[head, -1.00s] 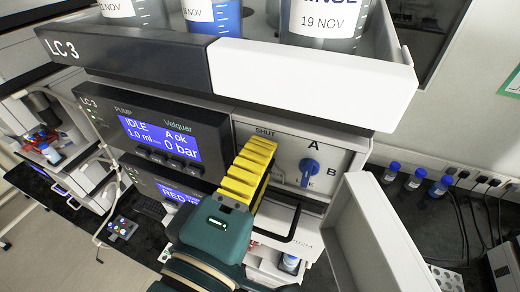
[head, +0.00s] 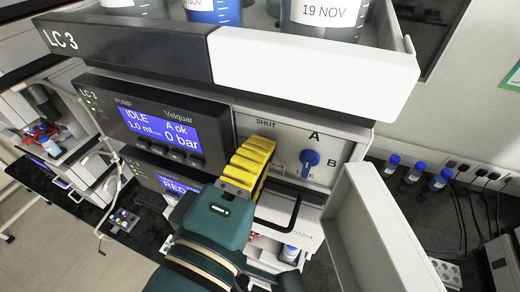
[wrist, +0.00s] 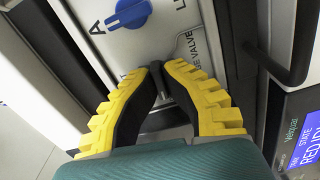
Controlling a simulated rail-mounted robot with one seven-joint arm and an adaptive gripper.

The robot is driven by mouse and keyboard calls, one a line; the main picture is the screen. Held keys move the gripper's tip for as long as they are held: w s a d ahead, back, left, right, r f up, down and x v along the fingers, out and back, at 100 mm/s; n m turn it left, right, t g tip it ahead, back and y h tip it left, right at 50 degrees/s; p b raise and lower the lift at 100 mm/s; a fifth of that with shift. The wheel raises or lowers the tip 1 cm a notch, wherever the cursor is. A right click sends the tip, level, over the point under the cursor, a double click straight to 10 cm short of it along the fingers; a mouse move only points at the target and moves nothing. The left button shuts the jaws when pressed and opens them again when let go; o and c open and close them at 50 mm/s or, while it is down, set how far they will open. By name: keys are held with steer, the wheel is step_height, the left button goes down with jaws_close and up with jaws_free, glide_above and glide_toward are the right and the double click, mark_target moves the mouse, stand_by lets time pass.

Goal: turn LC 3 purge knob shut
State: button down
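The LC 3 purge knob (wrist: 156,70) shows in the wrist view as a small dark piece between my fingertips, below the purge valve lettering. My gripper (wrist: 160,72) has yellow ribbed fingers with dark inner pads; their tips close in on the knob from both sides. In the head view my gripper (head: 262,143) reaches up to the pale valve panel (head: 285,138), just below the word SHUT. There the fingers hide the knob, so its pointing direction cannot be told.
A blue A/B selector knob (head: 310,158) is right of my gripper. The pump screen (head: 160,130) reads IDLE and 0 bar. A black loop handle (head: 290,212) is below right. An open pale door (head: 375,225) stands at the right. Bottles (head: 325,18) stand on top.

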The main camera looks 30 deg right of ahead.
steer(key=shift+d+f+m+b, duration=0.1)
steer(key=shift+f+m+b, duration=0.1)
steer(key=shift+m+b, duration=0.2)
steer(key=shift+w+f+m+b, duration=0.1)
steer(key=shift+m+b, duration=0.6)
steer(key=shift+m, duration=0.2)
steer(key=m+b, duration=0.3)
steer(key=m, duration=0.2)
steer(key=shift+b, duration=0.4)
steer(key=m+b, duration=0.3)
steer(key=m, duration=0.1)
steer(key=shift+m, duration=0.4)
steer(key=m+b, duration=0.2)
steer(key=m, duration=0.2)
steer(key=shift+m, duration=0.3)
steer(key=c, duration=1.2)
jaws_free()
steer(key=shift+w, duration=0.1)
steer(key=shift+r, duration=0.2)
steer(key=shift+r, duration=0.1)
